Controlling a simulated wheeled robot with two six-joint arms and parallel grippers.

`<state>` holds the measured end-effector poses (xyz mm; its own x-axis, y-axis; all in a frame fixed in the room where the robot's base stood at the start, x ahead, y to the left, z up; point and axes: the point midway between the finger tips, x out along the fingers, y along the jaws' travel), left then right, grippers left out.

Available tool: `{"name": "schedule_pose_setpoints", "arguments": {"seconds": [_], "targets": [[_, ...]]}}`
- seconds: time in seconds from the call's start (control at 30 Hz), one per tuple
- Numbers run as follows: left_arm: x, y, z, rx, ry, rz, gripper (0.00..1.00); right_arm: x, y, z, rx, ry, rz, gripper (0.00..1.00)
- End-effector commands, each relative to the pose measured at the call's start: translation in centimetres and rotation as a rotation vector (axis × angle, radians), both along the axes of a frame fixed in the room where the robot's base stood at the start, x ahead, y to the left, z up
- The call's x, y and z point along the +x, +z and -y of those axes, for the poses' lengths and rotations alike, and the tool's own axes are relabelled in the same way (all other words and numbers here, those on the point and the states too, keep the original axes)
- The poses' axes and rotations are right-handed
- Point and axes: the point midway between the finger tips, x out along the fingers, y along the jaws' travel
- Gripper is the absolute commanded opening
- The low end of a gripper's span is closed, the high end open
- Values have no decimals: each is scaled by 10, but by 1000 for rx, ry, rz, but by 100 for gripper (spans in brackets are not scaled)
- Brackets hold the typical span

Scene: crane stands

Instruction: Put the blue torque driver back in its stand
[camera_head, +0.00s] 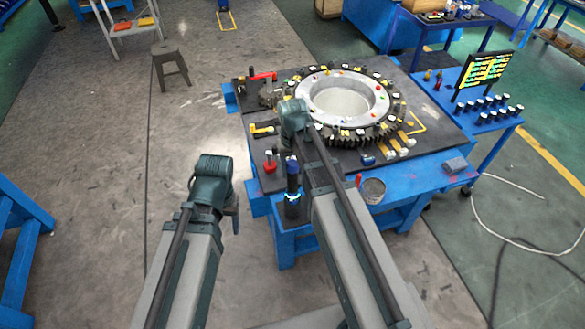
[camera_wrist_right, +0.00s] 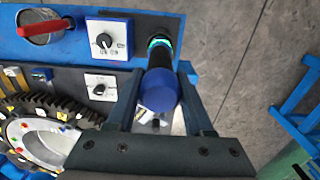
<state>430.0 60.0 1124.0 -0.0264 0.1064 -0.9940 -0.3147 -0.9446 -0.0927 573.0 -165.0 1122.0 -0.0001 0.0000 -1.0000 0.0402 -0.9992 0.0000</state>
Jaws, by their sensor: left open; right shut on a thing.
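The torque driver shows its round blue end (camera_wrist_right: 158,92) in the right wrist view, between the two fingers of my right gripper (camera_wrist_right: 160,112), which is shut on it. In the head view the driver (camera_head: 292,172) stands about upright below my right gripper (camera_head: 291,150), at the table's near left edge. A glowing cyan ring (camera_wrist_right: 159,42) and a dark cylindrical part lie in line with it; I cannot tell where driver ends and stand begins, or how deep it sits. My left gripper (camera_head: 234,208) is open and empty, left of the table, largely hidden by its wrist.
The blue table (camera_head: 440,172) carries a large toothed ring (camera_head: 340,98), a red-handled part (camera_head: 269,163) and a round can (camera_head: 373,190) near the front edge. A side shelf (camera_head: 490,118) holds a lit screen and several small dark cylinders.

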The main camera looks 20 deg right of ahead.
Motion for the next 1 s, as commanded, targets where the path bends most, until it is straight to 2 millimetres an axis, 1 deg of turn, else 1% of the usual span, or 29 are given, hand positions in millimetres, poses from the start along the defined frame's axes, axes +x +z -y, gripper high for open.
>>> {"name": "schedule_pose_setpoints", "arguments": {"seconds": [0.03,0.47,0.5,0.57,0.6,0.7,1.0], "targets": [[0,-3,0,0,0,0,62,0,-3,0,0,0,0,0],[0,-18,0,0,0,1,62,0,-17,0,0,0,0,0],[0,-17,0,0,0,1,62,0,-17,0,0,0,0,54],[0,-16,0,0,0,1,62,0,-16,0,0,0,0,65],[0,-16,0,0,0,1,62,0,-16,0,0,0,0,72],[0,-16,0,0,0,1,62,0,-16,0,0,0,0,87],[0,-16,0,0,0,0,62,0,-16,0,0,0,0,87]]}}
